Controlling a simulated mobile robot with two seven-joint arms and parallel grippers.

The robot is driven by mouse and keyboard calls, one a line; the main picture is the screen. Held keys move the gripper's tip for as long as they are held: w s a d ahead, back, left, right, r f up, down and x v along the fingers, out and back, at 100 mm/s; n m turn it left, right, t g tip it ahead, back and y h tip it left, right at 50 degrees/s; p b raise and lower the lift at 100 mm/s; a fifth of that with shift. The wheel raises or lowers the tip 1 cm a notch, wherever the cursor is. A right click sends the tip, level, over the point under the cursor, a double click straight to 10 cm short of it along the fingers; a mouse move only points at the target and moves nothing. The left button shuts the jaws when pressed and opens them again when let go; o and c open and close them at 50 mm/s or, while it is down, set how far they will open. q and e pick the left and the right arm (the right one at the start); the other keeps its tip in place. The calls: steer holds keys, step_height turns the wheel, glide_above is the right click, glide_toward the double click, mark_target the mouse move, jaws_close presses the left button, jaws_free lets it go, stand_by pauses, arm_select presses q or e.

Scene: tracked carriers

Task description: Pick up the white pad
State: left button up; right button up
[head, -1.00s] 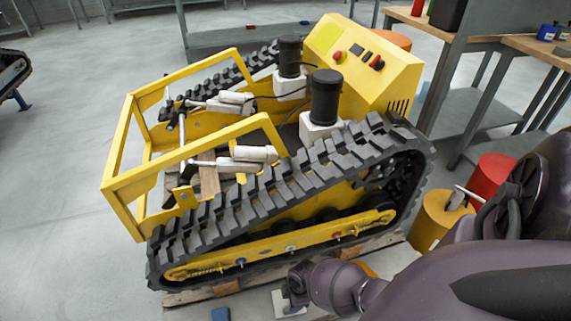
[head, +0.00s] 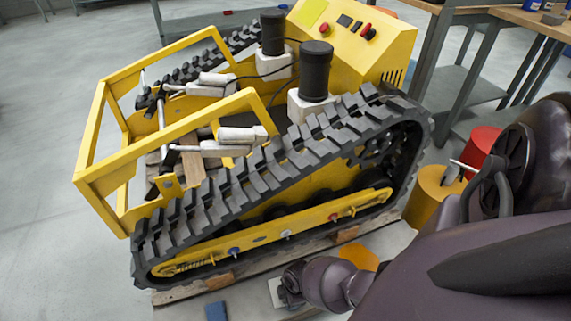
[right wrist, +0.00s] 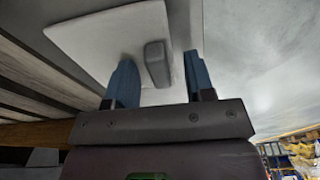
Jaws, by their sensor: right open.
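The white pad (right wrist: 90,38) fills the upper part of the right wrist view as a flat pale plate with a grey raised block, like a handle (right wrist: 156,64). My right gripper (right wrist: 160,76) is open, with one blue finger on each side of the grey block. I cannot tell if the fingers touch it. In the head view a small part of the white pad (head: 275,291) shows on the floor in front of the tracked carrier, mostly hidden by my right wrist. The right fingers are hidden there. My left gripper is not in view.
The yellow tracked carrier (head: 284,238) stands on a wooden pallet (head: 177,296), close behind the pad. A blue block (head: 216,311) lies to the pad's left, an orange object (head: 359,257) to its right. Yellow (head: 428,203) and red (head: 482,147) drums stand further right.

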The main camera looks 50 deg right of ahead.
steer(key=shift+w+r, duration=0.1)
jaws_close()
